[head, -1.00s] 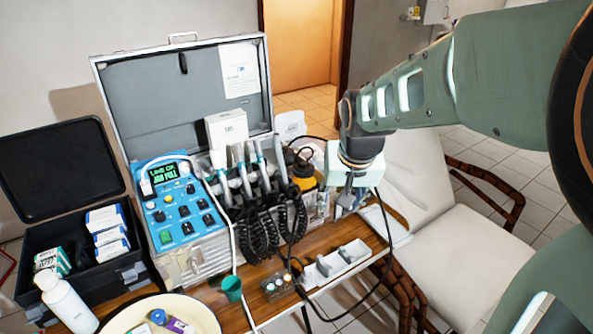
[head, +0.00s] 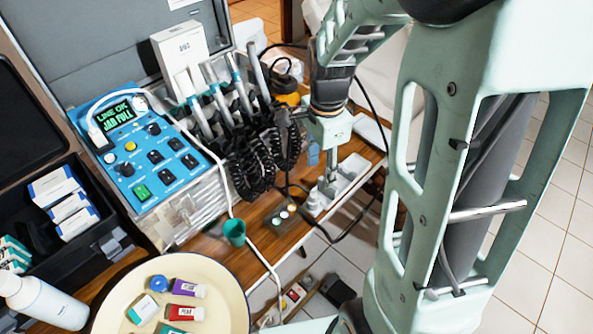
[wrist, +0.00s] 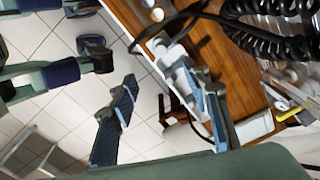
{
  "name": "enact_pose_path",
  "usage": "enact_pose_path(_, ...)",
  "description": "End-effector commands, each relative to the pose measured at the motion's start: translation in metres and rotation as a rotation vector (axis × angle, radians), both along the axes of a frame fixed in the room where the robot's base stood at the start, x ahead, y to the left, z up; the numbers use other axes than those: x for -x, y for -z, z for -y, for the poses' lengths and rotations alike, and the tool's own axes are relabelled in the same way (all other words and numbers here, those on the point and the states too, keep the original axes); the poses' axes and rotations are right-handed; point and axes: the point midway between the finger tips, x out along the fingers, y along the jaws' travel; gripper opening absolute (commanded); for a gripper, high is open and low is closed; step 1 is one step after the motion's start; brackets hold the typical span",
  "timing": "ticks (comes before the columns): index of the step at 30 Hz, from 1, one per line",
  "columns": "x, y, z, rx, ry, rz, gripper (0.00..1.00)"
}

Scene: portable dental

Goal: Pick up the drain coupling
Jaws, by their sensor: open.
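A pale, short cylindrical part, which looks like the drain coupling (head: 313,203), is at the near end of a white tray (head: 352,168) on the wooden table's right edge. In the wrist view a white rounded part (wrist: 173,54) shows beyond my fingers, closer to the right finger. My gripper (head: 327,188) points down over the tray, just beside the part. In the wrist view my gripper (wrist: 160,88) is open, its two dark fingers wide apart with nothing held. The fingers partly hide the tray, and I cannot tell whether they touch the part.
A small box with round knobs (head: 281,214) and a green cup (head: 234,232) stand left of the tray. Black coiled hoses (head: 250,165) hang close to my gripper. A black cable loops around the tray. A cream bowl (head: 235,300) holds small boxes. Tiled floor lies beyond the table edge.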

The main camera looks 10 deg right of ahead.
Motion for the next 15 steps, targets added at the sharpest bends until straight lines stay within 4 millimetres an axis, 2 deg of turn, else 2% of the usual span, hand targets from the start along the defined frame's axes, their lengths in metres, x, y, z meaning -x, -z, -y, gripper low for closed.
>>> enact_pose_path(8, 0.007, 0.019, 0.002, -0.008, 0.093, -0.03, 0.44)
enact_pose_path(15, 0.007, 0.057, 0.001, -0.007, 0.091, -0.029, 0.44)
